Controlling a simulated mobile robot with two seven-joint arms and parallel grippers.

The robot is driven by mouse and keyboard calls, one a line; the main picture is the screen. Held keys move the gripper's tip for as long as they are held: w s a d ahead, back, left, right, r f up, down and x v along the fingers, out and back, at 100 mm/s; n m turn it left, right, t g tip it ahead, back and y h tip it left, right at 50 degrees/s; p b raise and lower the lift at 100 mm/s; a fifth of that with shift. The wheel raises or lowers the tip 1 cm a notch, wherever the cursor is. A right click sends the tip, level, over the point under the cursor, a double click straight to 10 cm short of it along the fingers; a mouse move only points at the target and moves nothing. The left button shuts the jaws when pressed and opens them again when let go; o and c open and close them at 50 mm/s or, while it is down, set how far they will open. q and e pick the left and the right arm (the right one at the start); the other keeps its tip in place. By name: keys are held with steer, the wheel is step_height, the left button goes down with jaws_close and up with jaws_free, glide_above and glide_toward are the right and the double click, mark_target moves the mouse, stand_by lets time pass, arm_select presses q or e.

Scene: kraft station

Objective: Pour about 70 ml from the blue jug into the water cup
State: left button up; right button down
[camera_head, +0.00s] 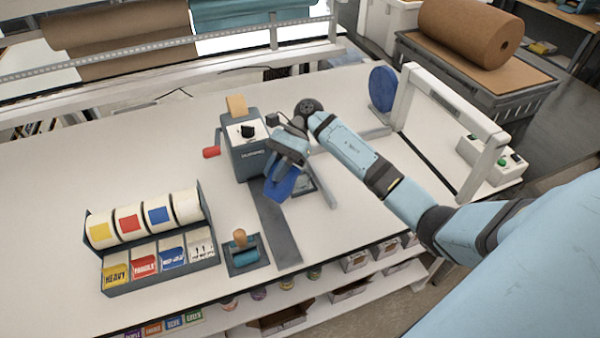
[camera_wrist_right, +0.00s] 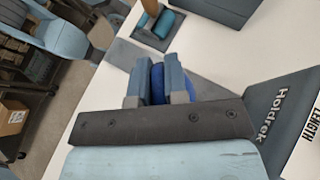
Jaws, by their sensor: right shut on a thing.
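The blue jug (camera_head: 281,186) is in my right gripper (camera_head: 289,160), in front of the grey tape machine (camera_head: 246,150) in the head view. The jug looks tilted and is held above the grey strip on the table. In the right wrist view, my right gripper (camera_wrist_right: 160,84) is shut on the jug, and a piece of the blue jug (camera_wrist_right: 157,78) shows between the fingers. I cannot make out the water cup; the gripper and jug cover part of the machine's front. I cannot see any poured water. My left gripper is not in view.
A label dispenser with rolls (camera_head: 160,282) stands at the left. A teal roller with a wooden knob (camera_head: 243,258) sits at the table's front. A blue disc (camera_head: 383,89) and a white frame (camera_head: 408,97) stand to the right.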

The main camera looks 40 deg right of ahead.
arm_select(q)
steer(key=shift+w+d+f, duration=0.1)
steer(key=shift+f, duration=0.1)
arm_select(e)
steer(key=shift+r, duration=0.1)
steer(key=shift+d+r+y+b, duration=0.1)
steer(key=shift+d+y+b, duration=0.15)
steer(key=shift+b, duration=0.25)
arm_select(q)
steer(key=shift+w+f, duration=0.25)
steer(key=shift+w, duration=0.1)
arm_select(e)
steer(key=shift+w, duration=0.1)
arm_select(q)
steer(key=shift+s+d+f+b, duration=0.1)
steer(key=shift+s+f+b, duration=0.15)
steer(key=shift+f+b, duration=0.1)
arm_select(e)
steer(key=shift+d+r+y, duration=0.1)
steer(key=shift+r+y, duration=0.15)
steer(key=shift+y, duration=0.1)
arm_select(q)
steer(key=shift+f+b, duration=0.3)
steer(key=shift+b, duration=0.05)
arm_select(e)
steer(key=shift+w+d+g, duration=0.1)
steer(key=shift+g, duration=0.2)
